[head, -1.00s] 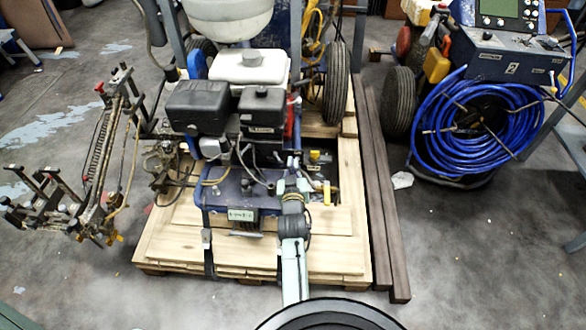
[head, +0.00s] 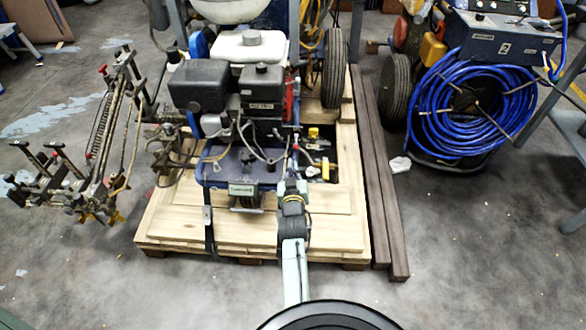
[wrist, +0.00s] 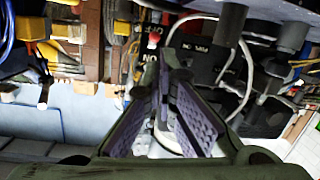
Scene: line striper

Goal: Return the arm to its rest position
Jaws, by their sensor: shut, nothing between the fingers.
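My arm (head: 294,268) reaches up from the bottom of the head view, over the front of the wooden pallet. My gripper is small and dark at its far end there, hard to make out against the machine. In the wrist view my gripper (wrist: 163,68) shows two fingers with purple ridged pads meeting towards the tips. It is shut with nothing held. The line striper (head: 240,110), with its black engine and blue frame, stands on the pallet (head: 240,238) just beyond the gripper. In the wrist view black machine parts and a pale hose (wrist: 238,50) show behind the fingers.
Spring-and-rod gear (head: 95,150) stands at the left. Dark beams (head: 385,215) lie along the pallet's right side. A blue hose coil (head: 460,105) on a wheeled unit stands at the right. Open grey floor lies left and right of the pallet.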

